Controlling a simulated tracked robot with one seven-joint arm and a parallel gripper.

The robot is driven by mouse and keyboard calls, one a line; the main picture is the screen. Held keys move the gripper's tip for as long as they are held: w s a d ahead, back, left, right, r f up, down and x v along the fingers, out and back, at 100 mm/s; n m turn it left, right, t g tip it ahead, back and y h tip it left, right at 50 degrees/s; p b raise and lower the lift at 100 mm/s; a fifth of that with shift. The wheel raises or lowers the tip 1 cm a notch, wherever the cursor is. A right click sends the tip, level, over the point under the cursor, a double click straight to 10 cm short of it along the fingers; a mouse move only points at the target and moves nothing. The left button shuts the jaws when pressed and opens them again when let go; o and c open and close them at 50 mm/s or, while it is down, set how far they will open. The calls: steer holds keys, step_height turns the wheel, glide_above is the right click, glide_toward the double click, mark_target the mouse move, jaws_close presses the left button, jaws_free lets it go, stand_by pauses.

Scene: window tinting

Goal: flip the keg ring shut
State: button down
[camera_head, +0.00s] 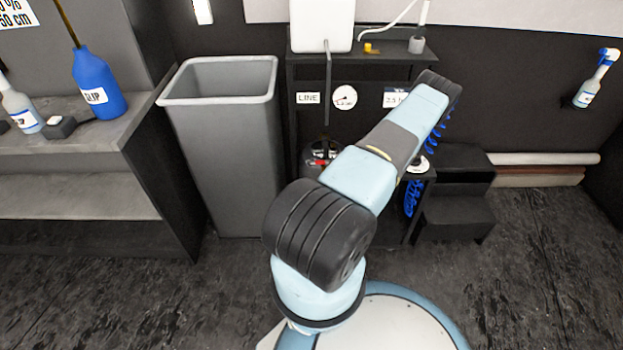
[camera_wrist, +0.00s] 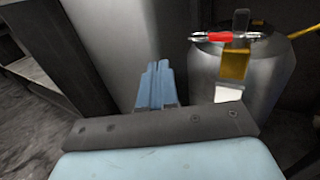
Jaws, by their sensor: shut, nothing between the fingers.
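The metal keg (camera_wrist: 268,88) stands at the right in the wrist view. A thin shiny ring with a red sleeve (camera_wrist: 219,37) crosses near its top. An upright amber and brown tab (camera_wrist: 236,62) stands at the ring, with a white patch (camera_wrist: 228,93) below. I cannot tell how far the ring is tilted. In the head view only a little of the keg's top (camera_head: 320,152) shows behind my arm, with a red spot. My gripper (camera_wrist: 158,68) has its blue fingers together and empty, left of the keg and apart from it in the picture. The head view hides my gripper.
A tall grey bin (camera_head: 225,150) stands left of the keg. A dark shelf (camera_head: 375,55) with a gauge (camera_head: 344,97) is above. A black step stool (camera_head: 455,195) is at the right. A blue coiled hose (camera_head: 413,200) hangs behind my arm. The floor in front is clear.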

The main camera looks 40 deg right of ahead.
steer(key=s+a, duration=0.4)
steer(key=shift+s, duration=0.1)
stand_by(0.6)
steer(key=w+a+r+n+g+y, duration=0.2)
steer(key=w+a+r+n+y, duration=0.1)
steer(key=r+n+y, duration=0.35)
steer(key=w+a+r+n+g+y, duration=0.1)
steer(key=w+a+r+n+y, duration=0.2)
steer(key=r+n+y, duration=0.3)
steer(key=w+a+r+n+g+y, duration=0.2)
steer(key=w+a+r+n+y, duration=0.1)
steer(key=r+n+y, duration=0.4)
steer(key=s+a+r+n+g+h, duration=0.35)
steer(key=a+r+n+g, duration=0.3)
steer(key=r, duration=0.25)
steer(key=s+a+r+n+g+h, duration=0.2)
steer(key=a+r+n+g+h, duration=0.2)
steer(key=a+r+n+g, duration=0.3)
steer(key=s+r+n+t+h, duration=0.2)
steer(key=r+n+t+h, duration=0.1)
steer(key=r, duration=0.5)
steer(key=s+r+n+t+h, duration=0.3)
steer(key=r+h, duration=0.1)
steer(key=r, duration=0.4)
steer(key=shift+s+r+t, duration=0.2)
steer(key=shift+t, duration=0.15)
